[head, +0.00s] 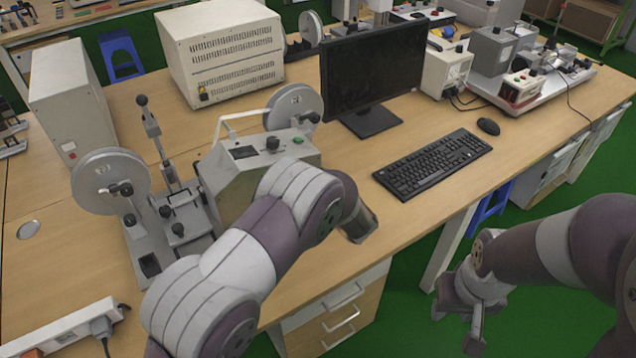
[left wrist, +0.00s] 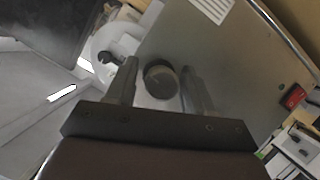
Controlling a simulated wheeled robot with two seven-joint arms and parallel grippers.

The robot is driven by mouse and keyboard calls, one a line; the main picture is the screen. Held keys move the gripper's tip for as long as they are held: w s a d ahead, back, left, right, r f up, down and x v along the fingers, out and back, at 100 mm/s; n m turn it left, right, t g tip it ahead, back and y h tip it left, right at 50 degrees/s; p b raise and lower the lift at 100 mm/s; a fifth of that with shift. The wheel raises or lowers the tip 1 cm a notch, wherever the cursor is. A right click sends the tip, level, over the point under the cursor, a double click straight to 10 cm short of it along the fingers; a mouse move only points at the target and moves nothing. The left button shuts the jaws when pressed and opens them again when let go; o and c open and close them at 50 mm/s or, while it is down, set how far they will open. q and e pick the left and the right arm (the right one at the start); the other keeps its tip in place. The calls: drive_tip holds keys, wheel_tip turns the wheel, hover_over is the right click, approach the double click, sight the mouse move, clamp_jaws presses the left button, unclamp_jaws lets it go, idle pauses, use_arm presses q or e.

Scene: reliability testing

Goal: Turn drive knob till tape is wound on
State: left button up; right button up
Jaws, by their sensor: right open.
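The tape machine (head: 235,185) is a grey box on the desk with a carry handle. A pale reel (head: 110,182) stands at its left and another reel (head: 293,107) behind it. In the left wrist view, a dark round knob (left wrist: 161,80) sits on a grey panel. My left gripper (left wrist: 160,82) is open, one finger on each side of the knob in that view, with gaps visible; contact cannot be told. My right gripper (head: 457,326) is open and empty, beyond the desk's front edge.
A monitor (head: 372,70), keyboard (head: 432,163) and mouse (head: 488,126) occupy the desk right of the machine. A beige vented case (head: 222,50) stands behind. A power strip (head: 65,328) lies at the front left. Drawers (head: 345,315) sit below the desk. Bare desk shows before the keyboard.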

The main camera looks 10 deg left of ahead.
use_arm(q)
drive_tip(key=v, duration=1.2)
drive_tip(key=shift+s+b, duration=0.3)
drive_tip(key=shift+b, duration=0.05)
drive_tip(key=shift+d+r, duration=0.1)
